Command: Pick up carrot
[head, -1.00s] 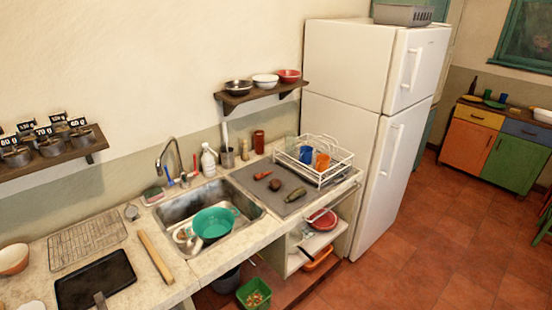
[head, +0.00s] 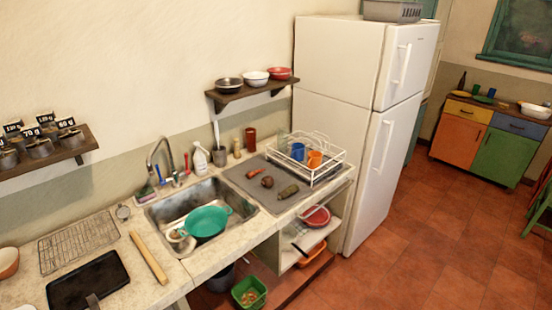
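A small orange-red elongated piece, which looks like the carrot (head: 254,173), lies on the grey mat (head: 240,180) right of the sink. A round brown item (head: 267,182) lies just right of it, and a green elongated vegetable (head: 288,191) lies nearer the front edge. The carrot is small in this view but uncovered. Neither of my grippers is in view.
The sink (head: 160,212) holds a green colander (head: 205,222). A wall shelf (head: 252,90) with bowls hangs above. The fridge (head: 340,130) stands right; open red floor lies beyond.

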